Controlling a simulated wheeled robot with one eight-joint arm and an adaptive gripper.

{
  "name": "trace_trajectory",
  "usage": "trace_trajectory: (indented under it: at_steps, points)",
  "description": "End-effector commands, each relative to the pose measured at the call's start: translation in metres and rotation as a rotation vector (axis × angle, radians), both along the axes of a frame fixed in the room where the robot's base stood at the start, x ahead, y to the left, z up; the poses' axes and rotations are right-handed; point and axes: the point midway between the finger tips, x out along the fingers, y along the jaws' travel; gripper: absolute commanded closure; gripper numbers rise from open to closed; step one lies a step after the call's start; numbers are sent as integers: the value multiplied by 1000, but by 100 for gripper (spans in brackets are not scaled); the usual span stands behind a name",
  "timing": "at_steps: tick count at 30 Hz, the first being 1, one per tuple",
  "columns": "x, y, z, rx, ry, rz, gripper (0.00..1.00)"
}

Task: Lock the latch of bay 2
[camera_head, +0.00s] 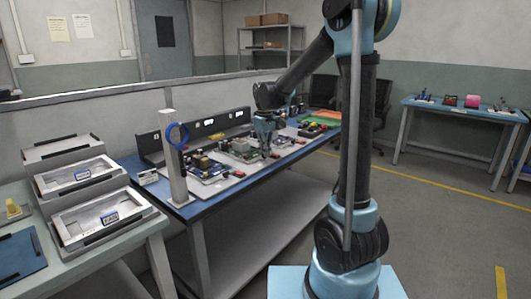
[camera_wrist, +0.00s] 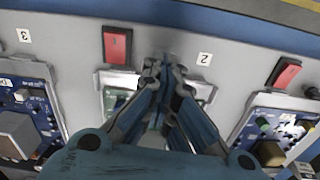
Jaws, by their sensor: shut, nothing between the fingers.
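In the wrist view, the label "2" (camera_wrist: 204,58) is on the pale tray edge by the middle bay. A red latch (camera_wrist: 117,45) sits on the same edge, left of my gripper (camera_wrist: 166,62). My gripper is shut and empty, its fingertips between that latch and the label, apart from the latch. The arm hides most of the middle bay's board (camera_wrist: 118,100). Whether the fingertips touch the edge is unclear. In the head view, my gripper (camera_head: 266,150) is low over the row of bays on the blue table (camera_head: 255,173).
Another red latch (camera_wrist: 284,72) lies to the right, by a blue circuit board (camera_wrist: 258,135). The label "3" (camera_wrist: 23,35) is at the left by another board (camera_wrist: 22,95). A white post with a blue ring (camera_head: 178,135) stands at the table's near end. Grey trays (camera_head: 100,215) stand at the left.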

Motion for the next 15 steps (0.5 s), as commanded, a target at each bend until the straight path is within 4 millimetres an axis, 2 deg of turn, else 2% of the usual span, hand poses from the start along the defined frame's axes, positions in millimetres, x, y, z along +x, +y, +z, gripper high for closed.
trace_trajectory:
  at_steps: [15]
  points:
    - [-1, 0, 0, -1, 2, -437, 100]
